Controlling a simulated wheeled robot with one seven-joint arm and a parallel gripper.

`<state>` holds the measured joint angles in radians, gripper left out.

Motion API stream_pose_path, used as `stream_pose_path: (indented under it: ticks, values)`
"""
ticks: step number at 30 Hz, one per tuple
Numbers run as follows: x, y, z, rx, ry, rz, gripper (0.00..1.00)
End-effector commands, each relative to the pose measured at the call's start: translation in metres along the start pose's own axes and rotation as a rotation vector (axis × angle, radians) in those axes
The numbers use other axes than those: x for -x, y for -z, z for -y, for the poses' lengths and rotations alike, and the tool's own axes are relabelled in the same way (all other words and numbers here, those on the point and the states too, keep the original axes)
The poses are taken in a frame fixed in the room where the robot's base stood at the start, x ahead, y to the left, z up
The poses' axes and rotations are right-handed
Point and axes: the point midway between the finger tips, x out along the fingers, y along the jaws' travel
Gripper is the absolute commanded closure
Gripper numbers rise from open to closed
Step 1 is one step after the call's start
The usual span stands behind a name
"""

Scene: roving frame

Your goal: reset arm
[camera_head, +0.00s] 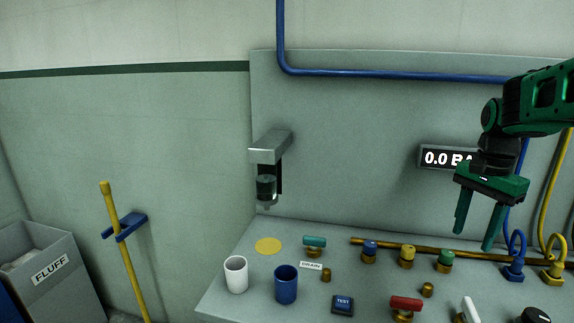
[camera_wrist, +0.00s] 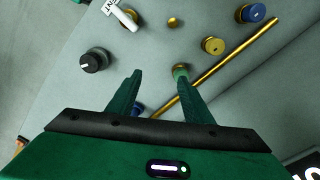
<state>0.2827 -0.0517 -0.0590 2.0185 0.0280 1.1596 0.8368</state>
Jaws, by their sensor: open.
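My gripper (camera_head: 479,225) is dark green and hangs at the right, above the rear part of the bench, with its fingers pointing down. The fingers are apart and nothing is between them. In the wrist view the two open fingers (camera_wrist: 157,75) reach over the bench top, and a green-capped knob (camera_wrist: 180,70) shows by the right fingertip. My arm comes in from the right edge and covers part of the "0.0 BA" display (camera_head: 440,157).
The bench (camera_head: 225,297) carries a white cup (camera_head: 236,275), a blue cup (camera_head: 285,285), a yellow disc (camera_head: 268,246), a brass pipe (camera_head: 400,245), several knobs and a red-handled valve (camera_head: 405,304). A grey dispenser (camera_head: 268,150) juts from the panel. A FLUFF bin (camera_head: 50,267) stands left.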

Motion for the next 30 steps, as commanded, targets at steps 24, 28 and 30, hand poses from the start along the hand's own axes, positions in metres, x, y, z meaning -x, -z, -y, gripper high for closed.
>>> stream_pose_path:
  ticks: [24, 28, 30]
  values:
    - [-0.076, -0.11, -0.201, 0.651, 0.013, 0.02, 0.54]
    - [-0.076, -0.11, -0.201, 0.65, 0.012, 0.02, 0.54]
    - [-0.076, -0.11, -0.2, 0.649, 0.012, 0.02, 0.54]
